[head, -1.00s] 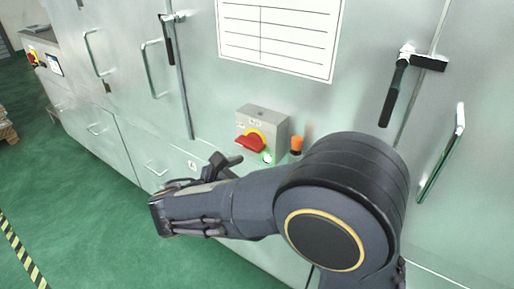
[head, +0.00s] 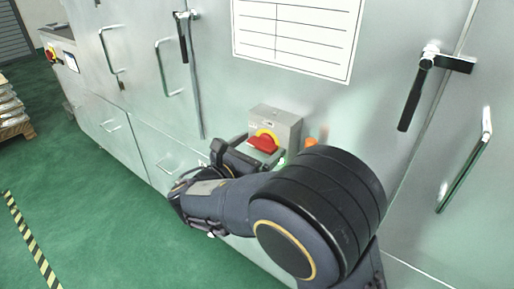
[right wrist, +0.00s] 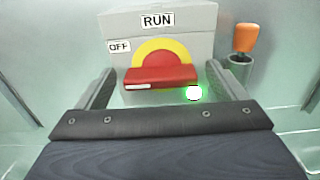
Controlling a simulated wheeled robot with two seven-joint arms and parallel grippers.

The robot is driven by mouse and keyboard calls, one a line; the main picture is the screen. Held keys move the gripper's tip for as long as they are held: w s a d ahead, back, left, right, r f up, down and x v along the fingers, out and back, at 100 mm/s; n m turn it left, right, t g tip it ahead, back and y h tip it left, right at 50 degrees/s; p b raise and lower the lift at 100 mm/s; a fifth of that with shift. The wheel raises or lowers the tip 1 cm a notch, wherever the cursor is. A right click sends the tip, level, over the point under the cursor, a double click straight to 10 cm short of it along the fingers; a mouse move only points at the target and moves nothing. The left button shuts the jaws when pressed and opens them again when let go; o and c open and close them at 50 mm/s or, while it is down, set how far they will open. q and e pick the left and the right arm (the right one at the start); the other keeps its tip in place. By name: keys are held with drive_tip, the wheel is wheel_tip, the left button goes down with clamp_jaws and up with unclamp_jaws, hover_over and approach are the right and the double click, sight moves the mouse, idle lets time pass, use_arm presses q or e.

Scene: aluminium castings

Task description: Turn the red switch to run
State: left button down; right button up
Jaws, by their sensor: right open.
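The red switch (head: 263,144) has a yellow backing and sits on a grey box (head: 275,117) fixed to the cabinet front. In the right wrist view the red switch (right wrist: 160,76) lies level, with a white mark at its left end. The RUN label (right wrist: 157,20) is above it and the OFF label (right wrist: 119,46) at upper left. My right gripper (head: 246,152) is open in front of the box. In the right wrist view its fingers stand left and right of the switch, with gaps visible. Whether they reach its depth is unclear. My left gripper is out of view.
A green lit lamp (right wrist: 194,92) sits below the switch's right end. An orange-handled item (right wrist: 244,38) stands in a holder right of the box. Cabinet handles (head: 412,92) stick out at right. Green floor (head: 95,215) is clear at left.

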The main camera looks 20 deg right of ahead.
drive_tip(key=c, duration=1)
